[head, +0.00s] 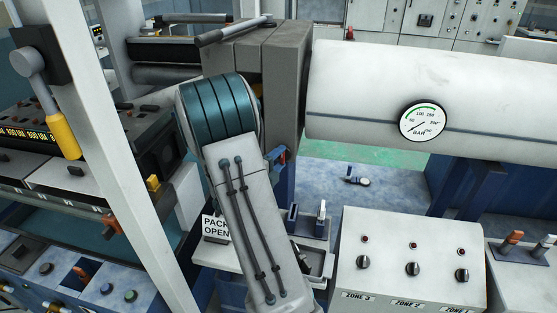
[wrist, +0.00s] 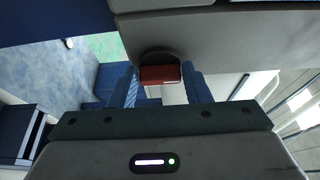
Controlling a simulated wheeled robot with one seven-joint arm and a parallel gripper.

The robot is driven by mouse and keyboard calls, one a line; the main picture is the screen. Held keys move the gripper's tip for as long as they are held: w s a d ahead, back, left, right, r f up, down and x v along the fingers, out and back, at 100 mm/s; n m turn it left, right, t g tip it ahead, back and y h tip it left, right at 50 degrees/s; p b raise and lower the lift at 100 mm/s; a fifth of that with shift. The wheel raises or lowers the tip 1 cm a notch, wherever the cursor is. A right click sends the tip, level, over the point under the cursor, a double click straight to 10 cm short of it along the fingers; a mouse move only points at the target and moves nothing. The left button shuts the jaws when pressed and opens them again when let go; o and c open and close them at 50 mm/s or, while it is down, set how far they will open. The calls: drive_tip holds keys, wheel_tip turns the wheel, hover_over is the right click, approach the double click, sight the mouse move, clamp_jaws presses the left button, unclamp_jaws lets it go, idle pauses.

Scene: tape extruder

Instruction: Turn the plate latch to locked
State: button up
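The plate latch (wrist: 160,75) is a red handle on a dark round base, set in the grey face of the block in the wrist view. My gripper (wrist: 160,82) has its two blue fingers on either side of the red handle, one left and one right. A narrow gap shows at the left; contact at the right cannot be told. In the head view, a blue part of my gripper (head: 278,160) shows beside the lower edge of the grey block (head: 285,85), with a small orange-red bit there. My arm hides most of this spot.
A white barrel (head: 370,85) with a pressure gauge (head: 423,121) extends right from the block. A white zone-knob panel (head: 410,250) stands at lower right. A pale upright post (head: 125,120) is at left.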

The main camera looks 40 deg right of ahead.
drive_tip(key=shift+r+m, duration=0.1)
drive_tip(key=shift+m, duration=0.3)
drive_tip(key=m+y, duration=0.2)
drive_tip(key=m, duration=0.1)
drive_tip(key=shift+r+p, duration=0.1)
drive_tip(key=shift+p, duration=0.25)
drive_tip(key=shift+s+m+y+b, duration=0.1)
drive_tip(key=shift+m+y+b, duration=0.45)
drive_tip(key=shift+m, duration=0.65)
drive_tip(key=m+y+b, duration=0.1)
drive_tip(key=m+b, duration=0.1)
drive_tip(key=shift+d+t+b, duration=0.1)
drive_tip(key=shift+t+b, duration=0.2)
drive_tip(key=shift+t, duration=0.1)
drive_tip(key=m+y+b, duration=0.1)
drive_tip(key=b, duration=0.2)
drive_tip(key=m+t+y+b, duration=0.1)
drive_tip(key=m+b, duration=0.1)
drive_tip(key=b, duration=0.2)
drive_tip(key=shift+s+d, duration=0.1)
drive_tip(key=shift+s, duration=0.1)
drive_tip(key=m+t+y+b, duration=0.1)
drive_tip(key=m+b, duration=0.1)
drive_tip(key=b, duration=0.1)
drive_tip(key=shift+r+b, duration=0.1)
drive_tip(key=shift+b, duration=0.25)
drive_tip(key=shift+r, duration=0.1)
drive_tip(key=o, duration=0.9)
